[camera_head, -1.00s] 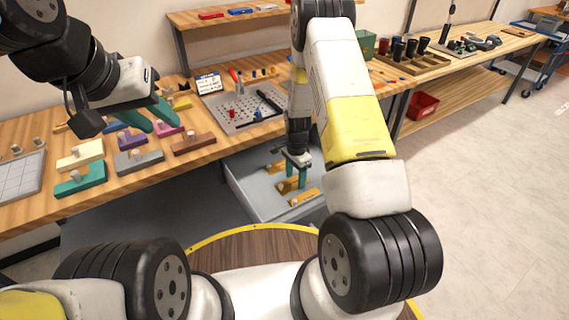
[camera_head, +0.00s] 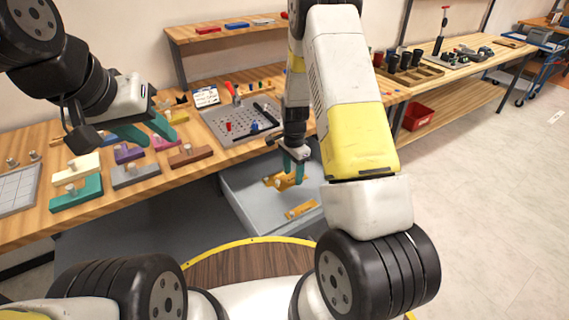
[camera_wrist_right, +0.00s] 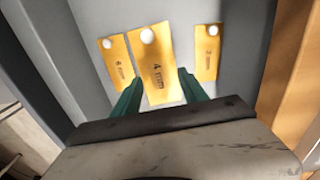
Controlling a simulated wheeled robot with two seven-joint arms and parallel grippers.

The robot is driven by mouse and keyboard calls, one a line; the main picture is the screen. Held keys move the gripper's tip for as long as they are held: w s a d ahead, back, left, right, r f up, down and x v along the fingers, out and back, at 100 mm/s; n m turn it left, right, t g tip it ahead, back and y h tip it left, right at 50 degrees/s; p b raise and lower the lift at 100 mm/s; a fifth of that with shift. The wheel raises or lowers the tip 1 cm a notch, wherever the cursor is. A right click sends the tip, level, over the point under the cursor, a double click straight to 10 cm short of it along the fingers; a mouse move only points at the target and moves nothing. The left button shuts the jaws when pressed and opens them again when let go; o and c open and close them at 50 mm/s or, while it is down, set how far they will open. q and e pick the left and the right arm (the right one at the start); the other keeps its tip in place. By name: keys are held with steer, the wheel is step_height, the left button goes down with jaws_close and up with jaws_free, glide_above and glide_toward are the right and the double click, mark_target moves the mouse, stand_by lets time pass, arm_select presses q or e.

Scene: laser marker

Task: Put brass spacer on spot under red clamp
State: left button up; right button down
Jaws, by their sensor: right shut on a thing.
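My right gripper (camera_head: 290,173) is over the open grey drawer, shut on a brass spacer plate. In the right wrist view this brass spacer (camera_wrist_right: 152,65), marked "4 mm" and with a white knob, sits between the teal fingers (camera_wrist_right: 158,92). It looks larger and nearer than the plates beside it. A perforated grey plate (camera_head: 212,119) on the bench carries a red-handled part (camera_head: 232,90), which looks like the red clamp. The spot under it is too small to make out. My left gripper (camera_head: 148,130) is open and empty above the coloured blocks.
Two other brass plates, one at left (camera_wrist_right: 118,62) and one marked "2 mm" (camera_wrist_right: 207,52), lie in the drawer (camera_head: 240,198). Coloured blocks with knobs, such as a teal one (camera_head: 77,192), stand on the bench. A black-handled tool (camera_head: 266,112) lies on the perforated plate.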

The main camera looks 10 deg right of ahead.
mark_target(293, 179)
step_height(293, 179, up, 9)
steer(key=s+n, duration=0.6)
steer(key=n, duration=0.7)
steer(key=shift+a, duration=0.2)
